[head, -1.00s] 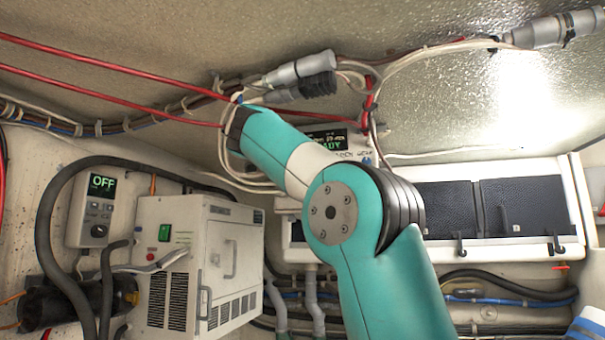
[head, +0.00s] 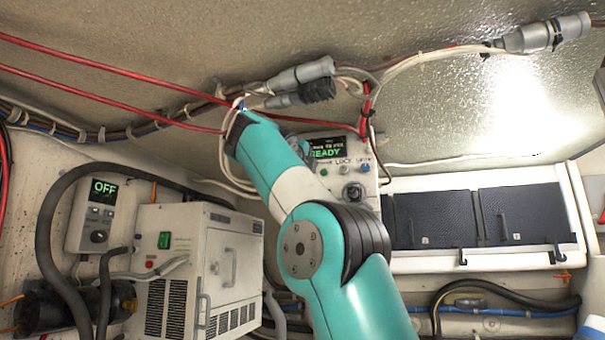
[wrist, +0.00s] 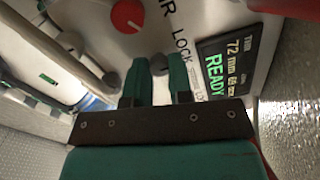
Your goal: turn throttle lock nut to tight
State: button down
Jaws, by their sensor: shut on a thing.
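In the wrist view, my gripper (wrist: 160,72) has its two green fingers either side of a small dark grey round knob (wrist: 159,64), shut on it. The knob sits on a pale panel (wrist: 205,18) beside the printed word LOCK, so I take it as the throttle lock nut. Its turn position cannot be read, as the fingers cover part of it. A dark display (wrist: 228,65) on the panel shows green READY. In the head view, the panel's READY display (head: 327,150) shows past my arm, but my gripper's fingertips are hidden.
A red knob (wrist: 127,15) is close to the fingers in the wrist view. In the head view, a black knob (head: 353,193) is low on the panel. Grey connectors (head: 300,75) and red cables hang above my arm. A white box (head: 185,270) stands at left.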

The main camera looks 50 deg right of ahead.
dwell(0.4)
jog(key=c, duration=1)
grip_release()
